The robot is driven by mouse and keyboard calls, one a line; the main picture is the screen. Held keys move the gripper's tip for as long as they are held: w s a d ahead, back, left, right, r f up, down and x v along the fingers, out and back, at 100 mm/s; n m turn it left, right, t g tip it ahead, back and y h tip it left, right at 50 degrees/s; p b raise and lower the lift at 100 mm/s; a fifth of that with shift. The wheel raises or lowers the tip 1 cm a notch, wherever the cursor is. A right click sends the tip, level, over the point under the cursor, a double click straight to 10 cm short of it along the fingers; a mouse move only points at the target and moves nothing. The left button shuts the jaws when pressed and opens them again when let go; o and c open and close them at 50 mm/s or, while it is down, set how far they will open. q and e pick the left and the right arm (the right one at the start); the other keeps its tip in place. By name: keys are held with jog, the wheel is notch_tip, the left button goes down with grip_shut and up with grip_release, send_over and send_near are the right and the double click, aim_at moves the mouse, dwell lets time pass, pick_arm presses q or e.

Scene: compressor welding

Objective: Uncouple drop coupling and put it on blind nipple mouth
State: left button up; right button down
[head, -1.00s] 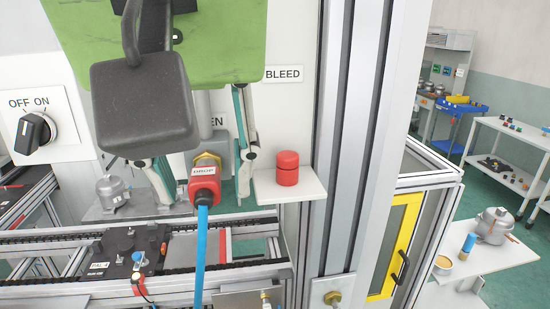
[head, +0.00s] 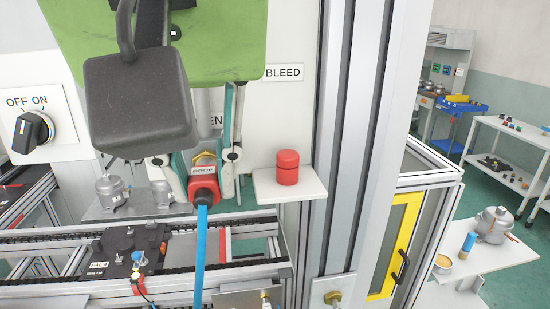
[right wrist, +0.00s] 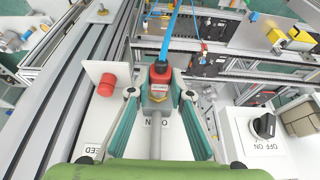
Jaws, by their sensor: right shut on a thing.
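The red drop coupling (head: 203,185), with a label and a blue hose (head: 202,250) hanging from it, sits in the middle of the head view. It points up against a fitting with a yellow band under the "OPEN" sign. My right gripper (head: 205,178) comes down from above, its teal fingers on both sides of the coupling, shut on it. In the right wrist view the coupling (right wrist: 160,73) lies between the fingers, in line with a grey pipe (right wrist: 154,135). A brass fitting (head: 333,298) shows at the lower edge; whether it is the blind nipple is unclear. My left gripper is out of view.
A red button (head: 287,168) stands on a white shelf (head: 302,188) close to the right of the gripper. An aluminium post (head: 345,120) stands further right. A conveyor (head: 60,240) with a black fixture (head: 130,250) runs below. An OFF/ON switch (head: 35,130) is at left.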

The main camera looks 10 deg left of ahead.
jog(key=shift+s+f, duration=0.1)
jog(key=shift+s, duration=0.2)
